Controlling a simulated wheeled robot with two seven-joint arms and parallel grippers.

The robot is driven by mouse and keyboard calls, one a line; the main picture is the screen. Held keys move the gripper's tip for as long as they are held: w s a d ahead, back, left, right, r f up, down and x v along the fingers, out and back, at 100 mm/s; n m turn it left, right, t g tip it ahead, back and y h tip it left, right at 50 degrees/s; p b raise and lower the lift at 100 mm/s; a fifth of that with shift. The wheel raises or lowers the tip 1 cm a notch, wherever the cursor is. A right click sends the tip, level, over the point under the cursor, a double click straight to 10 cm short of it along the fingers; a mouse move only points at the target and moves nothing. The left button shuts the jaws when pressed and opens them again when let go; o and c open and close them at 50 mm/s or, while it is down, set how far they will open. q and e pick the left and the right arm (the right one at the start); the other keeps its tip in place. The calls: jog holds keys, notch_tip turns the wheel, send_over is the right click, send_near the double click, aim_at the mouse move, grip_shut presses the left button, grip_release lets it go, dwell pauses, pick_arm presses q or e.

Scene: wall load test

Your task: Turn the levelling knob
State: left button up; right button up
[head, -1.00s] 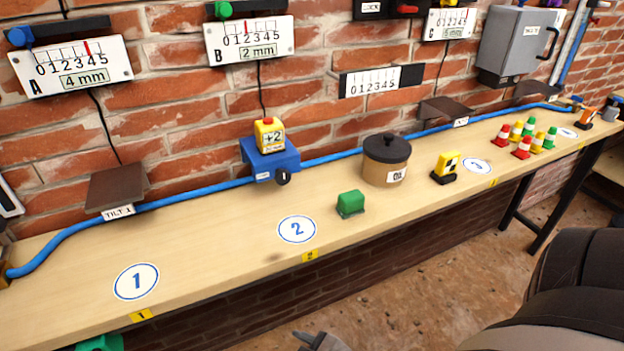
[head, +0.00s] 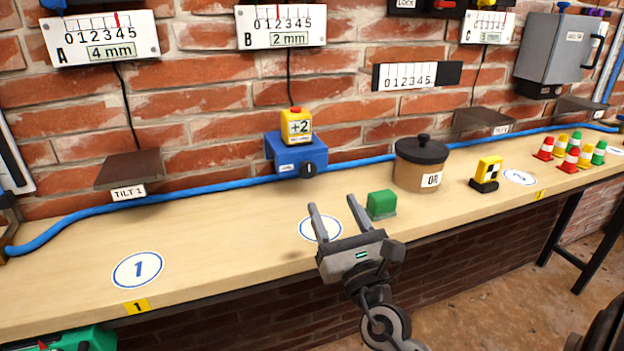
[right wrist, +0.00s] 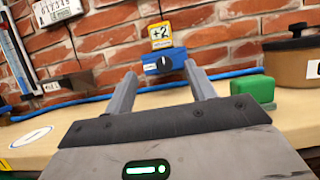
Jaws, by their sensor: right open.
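The blue levelling unit (head: 290,152) stands against the wall at the back of the bench, with a black knob (head: 308,169) on its front right. A yellow block marked +2 (head: 297,126) sits on top of it. My right gripper (head: 334,212) is open and empty over the number 2 disc, in front of and below the unit, apart from it. In the right wrist view the unit (right wrist: 158,66) shows beyond and between the open fingers (right wrist: 158,88), with the knob (right wrist: 167,63) facing me. My left gripper is not in view.
A green block (head: 381,204) lies just right of my right gripper. A brown pot (head: 420,172) with a black lid stands farther right. A blue hose (head: 215,188) runs along the wall. The bench around disc 1 (head: 137,269) is clear.

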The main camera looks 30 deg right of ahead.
aim_at(309, 172)
jog(key=w+d, duration=0.1)
jog(key=w, duration=0.6)
jog(key=w+d, duration=0.1)
jog(key=w, duration=0.2)
jog(key=shift+w+d, duration=0.3)
jog(key=shift+w, duration=0.05)
jog(key=shift+w+r+p, duration=0.2)
jog(key=shift+w+p, duration=0.05)
jog(key=shift+p, duration=0.1)
jog(key=shift+w+d, duration=0.1)
jog(key=shift+w, duration=0.05)
jog(key=c, duration=1)
jog(key=shift+o, duration=0.2)
